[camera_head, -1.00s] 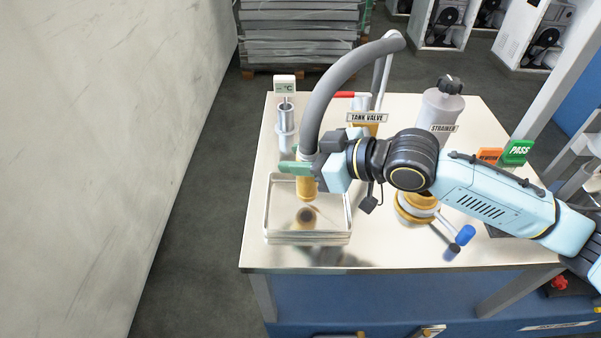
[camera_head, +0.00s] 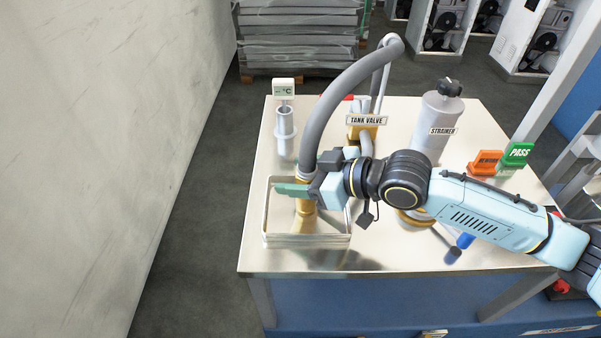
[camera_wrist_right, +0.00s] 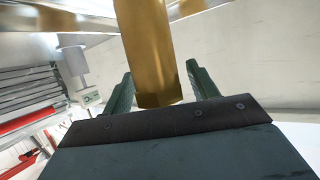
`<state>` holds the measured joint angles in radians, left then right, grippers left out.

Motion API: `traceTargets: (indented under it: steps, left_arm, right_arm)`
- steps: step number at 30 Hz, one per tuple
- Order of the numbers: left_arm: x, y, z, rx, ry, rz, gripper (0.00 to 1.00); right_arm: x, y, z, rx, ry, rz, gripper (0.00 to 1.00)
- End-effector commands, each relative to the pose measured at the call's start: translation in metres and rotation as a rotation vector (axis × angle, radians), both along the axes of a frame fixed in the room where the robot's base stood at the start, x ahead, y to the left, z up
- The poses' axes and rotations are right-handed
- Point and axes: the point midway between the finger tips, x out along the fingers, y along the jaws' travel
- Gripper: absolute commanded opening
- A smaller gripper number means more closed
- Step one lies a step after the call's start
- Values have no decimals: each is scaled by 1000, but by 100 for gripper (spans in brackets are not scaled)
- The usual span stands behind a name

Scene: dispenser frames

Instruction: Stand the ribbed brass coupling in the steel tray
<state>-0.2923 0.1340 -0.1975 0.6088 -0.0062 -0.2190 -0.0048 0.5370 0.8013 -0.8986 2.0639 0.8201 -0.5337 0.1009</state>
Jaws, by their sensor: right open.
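The brass coupling (camera_head: 305,207) hangs at the lower end of a thick grey hose (camera_head: 325,108), roughly upright inside the steel tray (camera_head: 265,225). Its lower end looks at or very near the tray floor, where its reflection meets it; I cannot tell if it touches. My right gripper (camera_head: 300,187) reaches in from the right with green fingers on either side of the coupling's upper part. In the right wrist view the coupling (camera_wrist_right: 150,50) stands between the two spread fingers, with a gap visible on each side. My left gripper is not in view.
A thermometer post (camera_head: 285,130) stands behind the tray. The tank valve (camera_head: 366,133) and grey strainer (camera_head: 437,120) stand behind my right arm. The table's front left corner is clear.

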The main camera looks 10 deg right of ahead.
Motion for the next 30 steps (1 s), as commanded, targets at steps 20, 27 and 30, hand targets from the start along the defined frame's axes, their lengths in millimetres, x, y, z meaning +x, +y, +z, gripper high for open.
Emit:
traceTargets:
  steps: [20,27,30]
  left_arm:
    - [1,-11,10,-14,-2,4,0]
    - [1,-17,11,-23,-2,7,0]
    - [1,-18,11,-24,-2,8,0]
  right_arm:
    - [-52,-69,38,-5,2,-1,59]
    - [-64,-85,46,-2,0,-1,59]
    - [-66,-88,48,1,1,0,59]
